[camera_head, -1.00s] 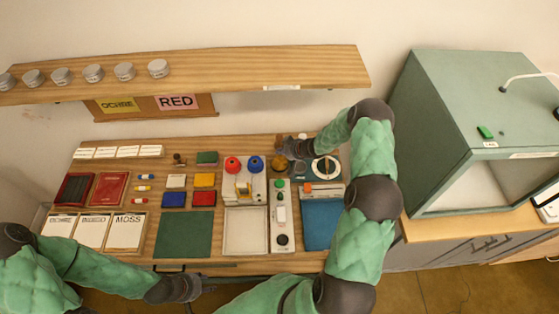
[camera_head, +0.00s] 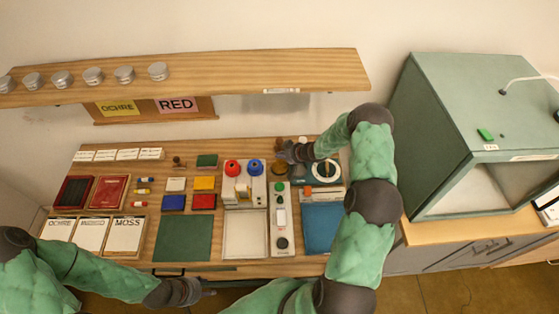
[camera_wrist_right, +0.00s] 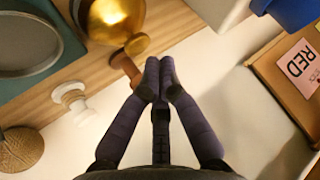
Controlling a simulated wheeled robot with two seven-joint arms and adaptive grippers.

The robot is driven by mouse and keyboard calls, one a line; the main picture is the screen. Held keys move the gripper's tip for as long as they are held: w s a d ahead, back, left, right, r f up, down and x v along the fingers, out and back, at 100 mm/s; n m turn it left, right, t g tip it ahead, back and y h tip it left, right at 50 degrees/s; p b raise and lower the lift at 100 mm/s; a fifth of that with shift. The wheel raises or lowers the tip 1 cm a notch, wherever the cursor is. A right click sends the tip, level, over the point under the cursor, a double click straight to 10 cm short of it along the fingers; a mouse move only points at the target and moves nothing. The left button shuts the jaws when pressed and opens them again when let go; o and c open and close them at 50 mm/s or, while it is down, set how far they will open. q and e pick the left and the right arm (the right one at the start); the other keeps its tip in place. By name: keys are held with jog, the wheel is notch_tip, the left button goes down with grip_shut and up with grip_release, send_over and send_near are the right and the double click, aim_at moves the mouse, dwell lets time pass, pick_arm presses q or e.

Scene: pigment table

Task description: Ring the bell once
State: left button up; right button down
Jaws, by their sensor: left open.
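The bell, a shiny brass dome (camera_wrist_right: 112,18) with a rounded brass knob (camera_wrist_right: 137,45), is at the top of the right wrist view. In the head view a small brass shape (camera_head: 279,167), likely the bell, sits at the back of the table, just in front of my right gripper (camera_head: 283,152). In the right wrist view my right gripper (camera_wrist_right: 160,72) has its fingertips together with nothing seen between them. My left gripper (camera_head: 203,292) is open at the table's front edge, away from the bell.
A brown wooden piece (camera_wrist_right: 126,66) and a white knobbed item (camera_wrist_right: 72,98) are near the fingertips. A dial device (camera_head: 325,170) stands right of the bell. Red (camera_head: 233,167) and blue (camera_head: 255,166) round-topped items stand left. A wooden shelf (camera_head: 230,74) hangs above.

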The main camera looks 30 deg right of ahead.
aim_at(281, 161)
jog(key=shift+f, duration=0.15)
dwell(0.4)
jog(key=shift+f, duration=0.25)
jog(key=shift+f+b, duration=0.4)
jog(key=shift+f, duration=0.15)
dwell(0.9)
jog(key=shift+r, duration=0.1)
jog(key=shift+r+p, duration=0.9)
jog(key=shift+p, duration=0.05)
notch_tip(281, 161, up, 5)
jog(key=p, duration=0.4)
jog(key=shift+p, duration=0.3)
